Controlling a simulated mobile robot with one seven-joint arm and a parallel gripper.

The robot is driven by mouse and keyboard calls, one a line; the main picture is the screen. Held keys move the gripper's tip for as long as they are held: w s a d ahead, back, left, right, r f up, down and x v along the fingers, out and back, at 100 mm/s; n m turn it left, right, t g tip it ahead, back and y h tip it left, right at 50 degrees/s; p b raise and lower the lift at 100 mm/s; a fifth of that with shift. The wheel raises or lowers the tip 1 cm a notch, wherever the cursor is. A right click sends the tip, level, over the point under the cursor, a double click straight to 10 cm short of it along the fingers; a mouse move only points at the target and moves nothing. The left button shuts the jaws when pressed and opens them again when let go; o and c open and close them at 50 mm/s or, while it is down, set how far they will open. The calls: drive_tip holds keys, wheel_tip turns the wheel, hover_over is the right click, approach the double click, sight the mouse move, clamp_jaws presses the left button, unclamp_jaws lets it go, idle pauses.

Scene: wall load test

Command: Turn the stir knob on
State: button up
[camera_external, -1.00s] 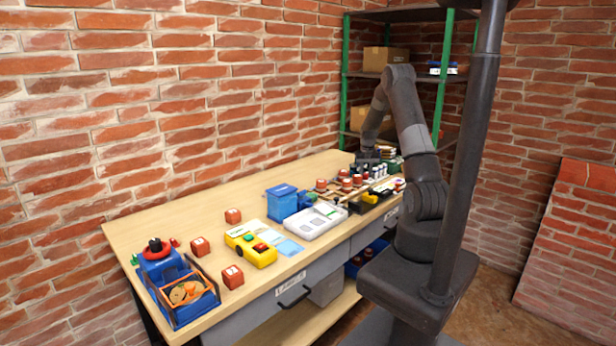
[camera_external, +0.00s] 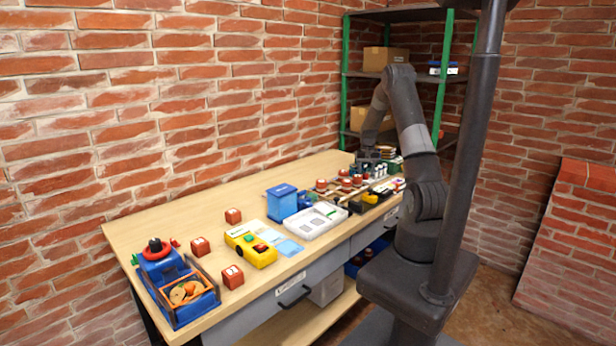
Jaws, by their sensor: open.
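I cannot make out a knob that is clearly the stir knob. My gripper (camera_external: 368,166) is at the far right end of the workbench (camera_external: 165,214), low over a crowd of small items. It is small and dark here, and its fingers look apart with nothing visible between them. Several red-topped pieces (camera_external: 346,184) stand just in front of and left of it. My arm partly hides what lies at that end, and I cannot tell whether the gripper touches anything.
A white tray-like unit (camera_external: 318,222), a blue box (camera_external: 282,203) and a yellow control box (camera_external: 250,245) with red and green buttons stand mid-bench. Red cubes (camera_external: 233,276) and a blue crate (camera_external: 180,293) are at the left. A shelf (camera_external: 346,90) stands behind. The back left bench is clear.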

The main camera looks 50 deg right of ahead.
sight(365, 174)
wheel_tip(365, 174, up, 11)
drive_tip(key=shift+f, duration=0.2)
idle(0.6)
drive_tip(key=s+a+r+n+t, duration=0.1)
drive_tip(key=s+a+r+n, duration=0.1)
drive_tip(key=a+r, duration=0.65)
drive_tip(key=s+a+r+n+t, duration=0.25)
drive_tip(key=a+r, duration=0.25)
drive_tip(key=a, duration=0.7)
drive_tip(key=s+a+r+n+t, duration=0.1)
drive_tip(key=s+a+n+t, duration=0.1)
drive_tip(key=s+a, duration=1.4)
drive_tip(key=shift+s+r+n, duration=0.35)
drive_tip(key=shift+r+n, duration=0.05)
drive_tip(key=shift+n, duration=0.45)
drive_tip(key=shift+c, duration=0.5)
